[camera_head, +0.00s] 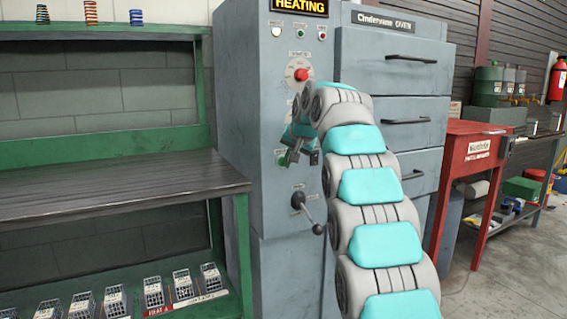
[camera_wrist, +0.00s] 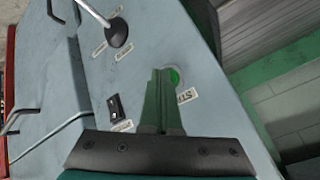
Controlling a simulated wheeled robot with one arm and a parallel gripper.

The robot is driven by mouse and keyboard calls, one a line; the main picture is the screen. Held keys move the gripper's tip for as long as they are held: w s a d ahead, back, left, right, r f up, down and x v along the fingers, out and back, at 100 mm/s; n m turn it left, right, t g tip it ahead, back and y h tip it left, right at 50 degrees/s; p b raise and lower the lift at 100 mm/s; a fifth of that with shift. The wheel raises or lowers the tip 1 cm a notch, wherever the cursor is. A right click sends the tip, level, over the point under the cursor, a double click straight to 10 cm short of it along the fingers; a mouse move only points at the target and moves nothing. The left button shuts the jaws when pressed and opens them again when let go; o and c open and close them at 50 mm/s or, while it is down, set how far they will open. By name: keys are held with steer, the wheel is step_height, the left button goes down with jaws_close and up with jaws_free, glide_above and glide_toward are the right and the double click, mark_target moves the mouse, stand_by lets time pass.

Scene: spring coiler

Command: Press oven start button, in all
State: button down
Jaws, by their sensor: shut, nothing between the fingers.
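The oven (camera_head: 391,62) is a grey cabinet with a tall control panel on its left side. A lit sign (camera_head: 299,5) at the top of the panel reads HEATING. The green start button (camera_wrist: 174,77) shows in the wrist view beside a START label (camera_wrist: 187,96). In the head view the button (camera_head: 281,157) is partly hidden by my gripper (camera_head: 287,157). My gripper is shut and empty. In the wrist view its fingertips (camera_wrist: 161,73) overlap the left edge of the button; I cannot tell whether they touch it.
A red knob (camera_head: 302,74) is higher on the panel and a black lever (camera_head: 308,207) lower. A black switch (camera_wrist: 115,106) is near the fingers. A green workbench (camera_head: 120,186) with several small baskets below stands left. A red cabinet (camera_head: 473,165) stands right, with free floor beyond.

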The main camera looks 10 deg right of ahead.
steer(key=shift+s, duration=0.15)
steer(key=shift+s+d+b, duration=0.2)
steer(key=shift+s+b, duration=0.3)
steer(key=shift+s, duration=0.1)
steer(key=shift+s, duration=0.1)
steer(key=shift+s+d+b, duration=0.25)
steer(key=shift+s+b, duration=0.2)
steer(key=shift+s, duration=0.3)
steer(key=shift+s+d+b, duration=0.3)
steer(key=shift+s+b, duration=0.1)
steer(key=shift+s, duration=0.4)
steer(key=shift+s+d+b, duration=0.25)
steer(key=shift+s+b, duration=0.2)
steer(key=shift+s, duration=0.3)
steer(key=shift+f, duration=0.1)
steer(key=s+f+n+g, duration=0.1)
steer(key=s+f+g, duration=0.2)
steer(key=s+f, duration=0.7)
steer(key=s+f+n+g+h+p, duration=0.1)
steer(key=s+f+g, duration=0.3)
steer(key=s, duration=2.1)
steer(key=s+f+n+g+p, duration=0.1)
steer(key=s+f+n+g, duration=0.2)
steer(key=s+f, duration=1.4)
steer(key=shift+s+a+h, duration=0.4)
